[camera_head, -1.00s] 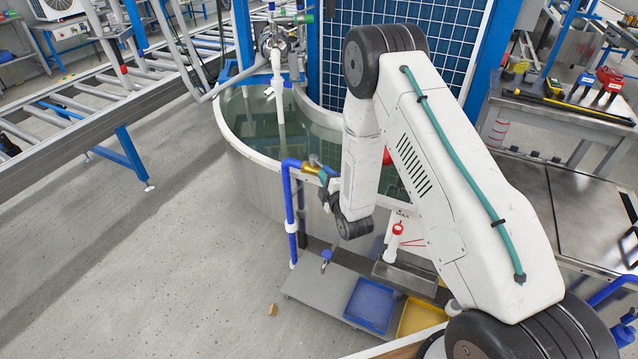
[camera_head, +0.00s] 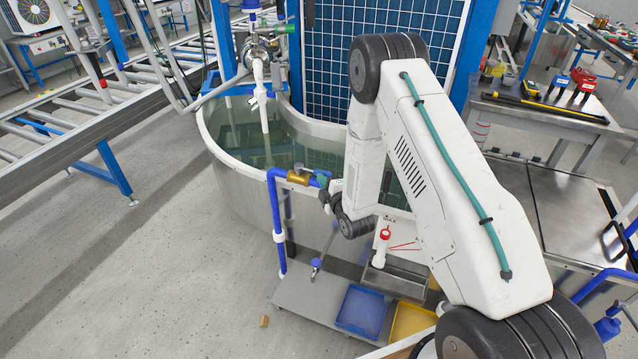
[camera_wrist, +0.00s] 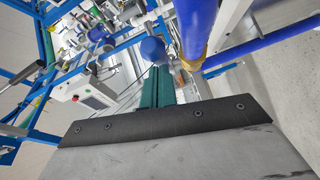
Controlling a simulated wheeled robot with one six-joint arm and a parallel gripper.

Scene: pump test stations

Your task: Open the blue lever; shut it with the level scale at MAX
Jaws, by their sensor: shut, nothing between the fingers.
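A brass valve (camera_head: 298,178) sits in the blue pipe beside the tank; it also shows in the wrist view (camera_wrist: 193,63). I cannot clearly make out the blue lever; a rounded blue part (camera_wrist: 152,50) shows beyond my fingertips in the wrist view. My gripper (camera_wrist: 156,72) has teal fingers, shut and empty, beside the blue pipe. In the head view my gripper (camera_head: 324,197) is small and partly hidden by the wrist. The level scale (camera_head: 402,246), with red lines, is partly covered by my arm. A white tube with a red top (camera_head: 381,247) stands beside it; its reading is too small to tell.
The round water tank (camera_head: 230,165) stands behind the pipe. A blue tray (camera_head: 361,311) and a yellow tray (camera_head: 410,322) lie on the low shelf. Floor to the left is open.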

